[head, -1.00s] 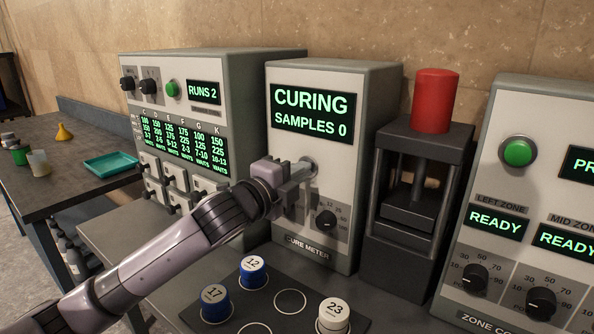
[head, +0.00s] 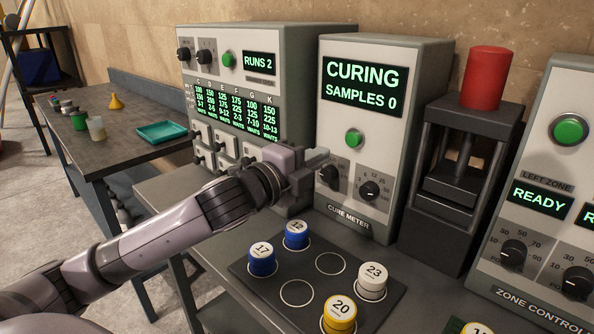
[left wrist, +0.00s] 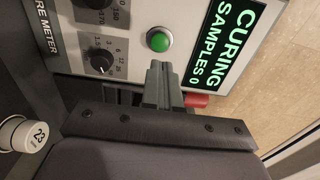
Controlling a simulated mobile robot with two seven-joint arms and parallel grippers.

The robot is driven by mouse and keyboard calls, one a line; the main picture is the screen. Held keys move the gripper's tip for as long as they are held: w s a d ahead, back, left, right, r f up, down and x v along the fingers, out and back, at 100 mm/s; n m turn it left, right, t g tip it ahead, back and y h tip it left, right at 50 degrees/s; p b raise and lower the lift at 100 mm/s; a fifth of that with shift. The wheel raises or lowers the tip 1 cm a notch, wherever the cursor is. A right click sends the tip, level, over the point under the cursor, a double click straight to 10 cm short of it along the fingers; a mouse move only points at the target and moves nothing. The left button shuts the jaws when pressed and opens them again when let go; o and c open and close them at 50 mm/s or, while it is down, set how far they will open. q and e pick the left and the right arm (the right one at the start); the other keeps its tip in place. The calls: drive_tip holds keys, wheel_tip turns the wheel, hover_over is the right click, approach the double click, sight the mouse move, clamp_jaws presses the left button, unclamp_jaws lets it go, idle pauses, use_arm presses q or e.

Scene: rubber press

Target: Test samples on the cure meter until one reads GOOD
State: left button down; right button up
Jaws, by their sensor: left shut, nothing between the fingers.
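The cure meter (head: 384,160) stands at the centre, its screen (head: 362,86) reading CURING, SAMPLES 0. Its green button (head: 353,138) and two knobs are on the front; the screen also shows in the left wrist view (left wrist: 222,48). Sample pots 12 (head: 296,235) and 17 (head: 262,260) are blue, 23 (head: 372,281) is white and 20 (head: 339,314) is yellow. They stand on a dark mat (head: 300,270) with empty rings between. My left gripper (head: 316,168) is shut and empty before the meter's left side, below and left of the button. My right gripper is out of view.
A panel (head: 258,100) reading RUNS 2 is left of the meter. A black press (head: 460,165) with a red cylinder (head: 487,77) is right of it, then the zone controller (head: 530,215). Another yellow-lidded pot (head: 477,328) is cut off below. A side table holds a teal tray (head: 162,132).

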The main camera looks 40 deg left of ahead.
use_arm(q)
drive_tip(key=shift+s+a+b, duration=0.15)
drive_tip(key=shift+s+b, duration=0.1)
drive_tip(key=shift+s, duration=0.9)
drive_tip(key=shift+s+a+b, duration=0.15)
drive_tip(key=shift+s+b, duration=0.05)
drive_tip(key=shift+s, duration=0.95)
